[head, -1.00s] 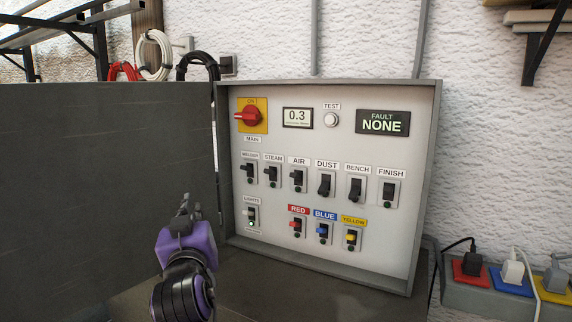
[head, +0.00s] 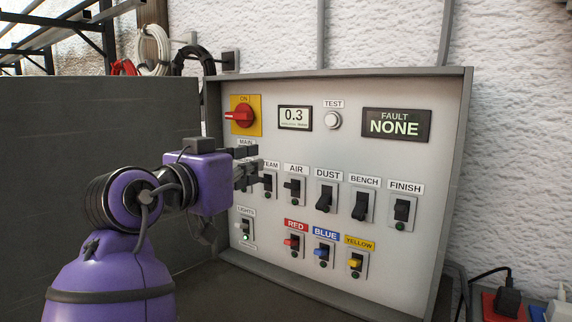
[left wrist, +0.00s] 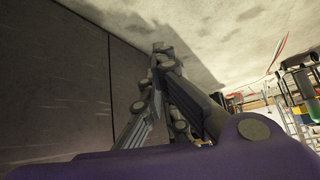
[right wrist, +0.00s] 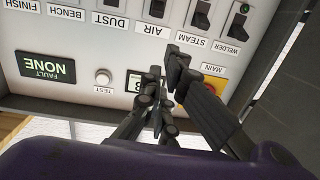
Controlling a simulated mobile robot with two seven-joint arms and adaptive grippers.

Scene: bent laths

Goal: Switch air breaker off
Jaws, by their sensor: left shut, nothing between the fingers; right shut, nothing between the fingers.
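The AIR breaker (head: 293,188) is a small black lever switch on the white panel, under its AIR label. It also shows at the top edge of the right wrist view (right wrist: 157,9). My right gripper (head: 252,168) is shut and empty, in front of the panel just left of the AIR breaker. It covers the WELDER breaker and part of the STEAM breaker (head: 267,184). In the right wrist view its shut fingers (right wrist: 166,78) point towards the panel. My left gripper (left wrist: 162,55) shows only in the left wrist view, shut and empty, by a dark surface.
DUST (head: 325,197), BENCH (head: 362,205) and FINISH (head: 402,210) breakers stand to the right. Coloured switches, such as the red one (head: 292,243), sit below. The red main knob (head: 240,116) is upper left. A dark door (head: 100,130) stands open at left.

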